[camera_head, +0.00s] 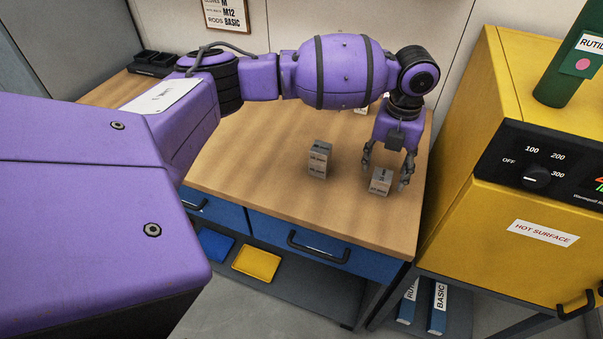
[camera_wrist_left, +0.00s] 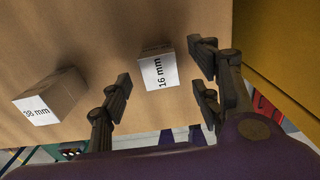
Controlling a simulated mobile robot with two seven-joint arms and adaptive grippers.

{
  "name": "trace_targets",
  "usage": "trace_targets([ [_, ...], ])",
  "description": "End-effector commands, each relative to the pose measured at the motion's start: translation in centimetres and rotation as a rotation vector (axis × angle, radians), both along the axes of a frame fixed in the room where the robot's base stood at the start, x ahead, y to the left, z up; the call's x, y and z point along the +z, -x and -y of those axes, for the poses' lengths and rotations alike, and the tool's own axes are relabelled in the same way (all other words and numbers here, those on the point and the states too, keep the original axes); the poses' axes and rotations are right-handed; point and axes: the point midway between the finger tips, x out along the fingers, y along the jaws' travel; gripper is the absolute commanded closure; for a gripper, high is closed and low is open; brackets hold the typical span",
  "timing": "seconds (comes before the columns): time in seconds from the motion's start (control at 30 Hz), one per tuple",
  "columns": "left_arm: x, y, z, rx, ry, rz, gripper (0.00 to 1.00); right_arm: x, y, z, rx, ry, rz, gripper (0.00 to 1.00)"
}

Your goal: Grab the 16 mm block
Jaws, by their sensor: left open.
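The 16 mm block (camera_wrist_left: 158,72) is a small grey block with a white label on the wooden bench. My left gripper (camera_wrist_left: 160,92) is open, its fingers to either side of the block but apart from it in the left wrist view. In the head view the block (camera_head: 380,181) sits between the fingertips of my left gripper (camera_head: 387,175), which points down from above. My right gripper is in neither view.
Another block marked 38 mm (camera_wrist_left: 48,97) stands to the left on the bench; it shows taller in the head view (camera_head: 319,160). The wooden bench (camera_head: 260,150) is clear around them. A yellow oven (camera_head: 540,200) stands close on the right.

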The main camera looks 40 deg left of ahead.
Motion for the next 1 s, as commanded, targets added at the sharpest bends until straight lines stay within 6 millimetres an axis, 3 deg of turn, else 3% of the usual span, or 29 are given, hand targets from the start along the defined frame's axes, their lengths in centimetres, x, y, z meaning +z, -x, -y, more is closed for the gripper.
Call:
trace_targets([
  [0.1,-1.01,0.06,-0.03,0.0,0.0,-0.002,0.43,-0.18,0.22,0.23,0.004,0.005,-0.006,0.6],
  [0.33,-1.11,0.05,-0.03,0.0,-0.001,-0.001,0.44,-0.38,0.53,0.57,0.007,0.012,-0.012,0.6],
  [0.7,-1.01,0.01,0.0,0.0,0.0,0.0,0.93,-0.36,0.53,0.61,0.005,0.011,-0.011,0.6],
  [1.0,-0.68,-0.05,0.03,0.0,0.001,0.001,0.93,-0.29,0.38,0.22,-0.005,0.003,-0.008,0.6],
])
